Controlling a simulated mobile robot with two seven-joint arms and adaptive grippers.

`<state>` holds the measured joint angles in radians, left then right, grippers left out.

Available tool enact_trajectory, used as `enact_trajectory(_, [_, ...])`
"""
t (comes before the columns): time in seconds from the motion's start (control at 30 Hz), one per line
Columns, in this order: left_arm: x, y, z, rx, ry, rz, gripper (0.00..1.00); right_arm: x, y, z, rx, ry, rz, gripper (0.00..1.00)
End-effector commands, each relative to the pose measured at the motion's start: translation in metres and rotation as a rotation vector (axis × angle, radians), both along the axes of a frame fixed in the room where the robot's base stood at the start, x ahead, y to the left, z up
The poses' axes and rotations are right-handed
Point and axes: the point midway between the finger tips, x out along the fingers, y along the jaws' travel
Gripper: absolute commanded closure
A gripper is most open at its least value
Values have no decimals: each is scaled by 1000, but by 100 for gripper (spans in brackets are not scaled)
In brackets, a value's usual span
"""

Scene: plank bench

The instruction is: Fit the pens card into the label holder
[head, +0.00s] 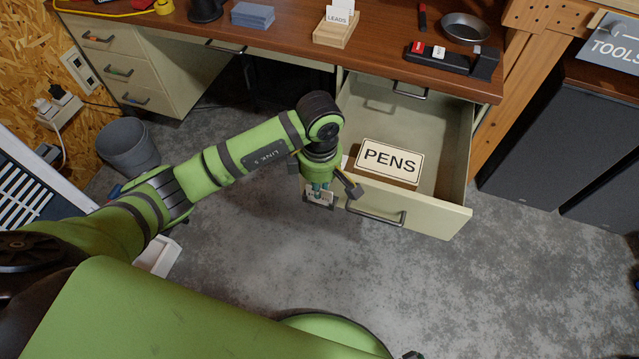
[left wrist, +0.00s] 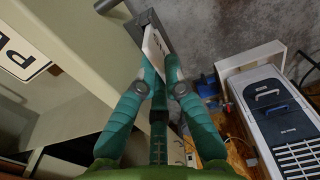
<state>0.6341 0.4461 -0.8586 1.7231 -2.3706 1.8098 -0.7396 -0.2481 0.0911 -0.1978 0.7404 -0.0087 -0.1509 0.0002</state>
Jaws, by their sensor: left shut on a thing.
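My left gripper (head: 320,190) points down just outside the front of the open drawer, near its left end. In the left wrist view its fingers (left wrist: 158,80) are shut on a thin white card (left wrist: 155,50); its lettering is not readable. A dark frame, seemingly the label holder (left wrist: 148,20), is at the drawer front beside the card's far end. I cannot tell whether the card is inside it or only close to it. A large PENS sign (head: 390,160) lies inside the drawer.
The open drawer (head: 455,130) has a dark bar handle (head: 376,214) on its front. The desk (head: 285,50) above holds a LEADS card stand (head: 336,31), a black tray (head: 450,60) and a metal bowl (head: 465,27). A grey bin (head: 128,148) stands left.

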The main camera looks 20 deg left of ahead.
Motion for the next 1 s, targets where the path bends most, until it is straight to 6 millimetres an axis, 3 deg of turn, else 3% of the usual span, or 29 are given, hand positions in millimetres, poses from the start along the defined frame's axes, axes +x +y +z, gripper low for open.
enact_trajectory(0.1, [0, 0, -2, 0, 0, 0, 100, 3, -1, -1, -1, -7, 1, 60])
enact_trajectory(0.17, [0, 0, -2, 0, 0, 0, 74, 5, -1, 0, -1, -12, 1, 60])
enact_trajectory(0.2, [0, 0, -1, 0, 0, 0, 66, 6, -1, 0, 0, -15, 2, 60])
enact_trajectory(0.63, [0, 0, 3, -1, 0, 1, 66, 10, -1, 6, -1, -21, 3, 60])
enact_trajectory(1.0, [2, 0, 78, 1, -6, -1, 66, 2, -2, 2, -4, 0, 3, 60])
